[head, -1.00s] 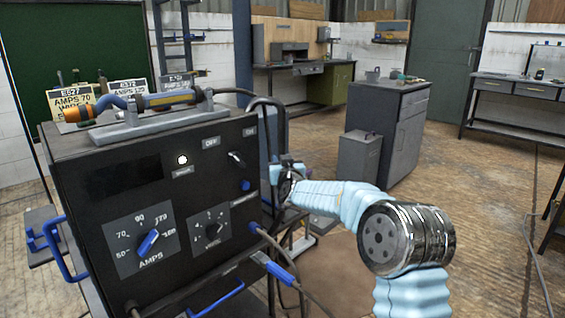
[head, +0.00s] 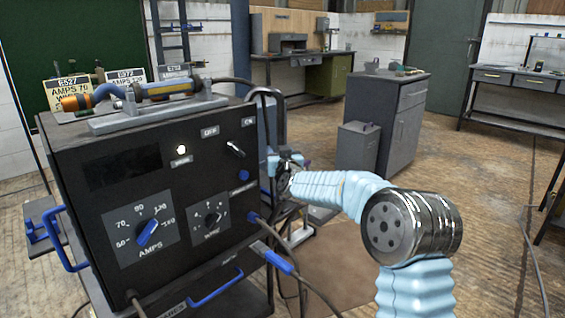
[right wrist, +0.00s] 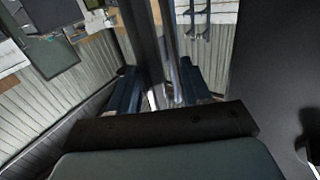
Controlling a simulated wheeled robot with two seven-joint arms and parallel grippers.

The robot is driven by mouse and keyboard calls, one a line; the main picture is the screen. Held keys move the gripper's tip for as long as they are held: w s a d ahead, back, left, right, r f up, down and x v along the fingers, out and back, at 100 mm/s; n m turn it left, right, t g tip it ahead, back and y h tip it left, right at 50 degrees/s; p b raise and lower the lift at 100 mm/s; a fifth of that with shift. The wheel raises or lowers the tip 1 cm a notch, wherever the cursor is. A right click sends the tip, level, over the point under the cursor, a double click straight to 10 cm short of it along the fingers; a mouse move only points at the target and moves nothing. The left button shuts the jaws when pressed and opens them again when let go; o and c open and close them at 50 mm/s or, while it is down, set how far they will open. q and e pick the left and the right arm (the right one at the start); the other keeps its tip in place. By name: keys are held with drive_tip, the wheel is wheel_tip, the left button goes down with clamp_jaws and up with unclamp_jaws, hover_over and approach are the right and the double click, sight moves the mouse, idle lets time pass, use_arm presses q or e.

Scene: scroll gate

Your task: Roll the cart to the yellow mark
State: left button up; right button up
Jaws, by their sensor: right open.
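The cart carries a black welding machine (head: 90,210) with dials, a lit white lamp and blue handles, at the left of the head view. A welding torch (head: 150,91) lies on a grey rest on its top. My right gripper (head: 284,170) is open beside the machine's right rear side, near a dark upright post (head: 274,115). In the right wrist view the open fingers (right wrist: 157,85) stand either side of a dark post and a shiny rod (right wrist: 168,50); contact cannot be told. The yellow mark is not seen. My left gripper is out of view.
A grey cabinet (head: 383,120) and a grey bin (head: 357,147) stand behind my right arm. Cables hang from the machine's front. A brown floor patch (head: 335,265) lies to its right.

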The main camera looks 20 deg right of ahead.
drive_tip(key=s+a+b, duration=0.1)
drive_tip(key=s+a, duration=0.1)
drive_tip(key=s, duration=1)
drive_tip(key=shift+s+a+b, duration=0.2)
drive_tip(key=shift+a+b, duration=0.05)
drive_tip(key=shift+b, duration=0.05)
